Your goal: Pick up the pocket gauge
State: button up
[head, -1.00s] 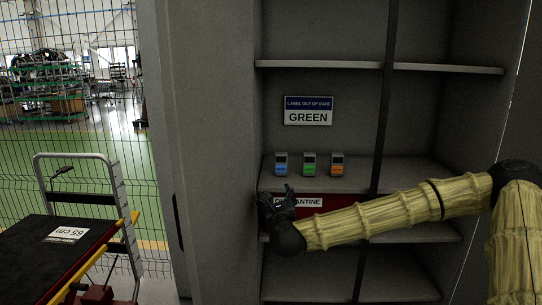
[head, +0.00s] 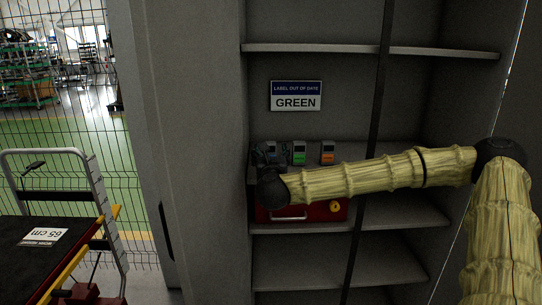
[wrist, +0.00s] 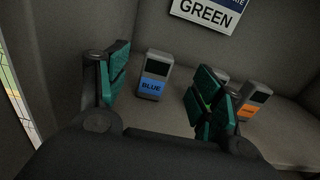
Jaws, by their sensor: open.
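Three small grey pocket gauges stand upright in a row on a cabinet shelf. The left one has a blue label reading BLUE and shows in the wrist view (wrist: 153,76); in the head view my gripper mostly covers it. The green-labelled gauge (head: 299,153) is in the middle; in the wrist view my right finger hides most of it. The orange-labelled gauge (head: 327,153) is on the right and also shows in the wrist view (wrist: 254,101). My gripper (wrist: 163,90) is open and empty, its teal-padded fingers apart, with the blue-labelled gauge ahead between them.
A sign (head: 296,96) on the cabinet back reads LABEL OUT OF DATE, GREEN. A red box (head: 322,212) sits on the shelf below, under my forearm. The cabinet's left wall (head: 205,150) is close to my gripper. A cart (head: 50,240) stands left.

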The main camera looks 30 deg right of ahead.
aim_at(270, 145)
jog(key=p+x, duration=0.1)
jog(key=x, duration=0.8)
jog(key=shift+s, duration=0.1)
jog(key=c, duration=1.3)
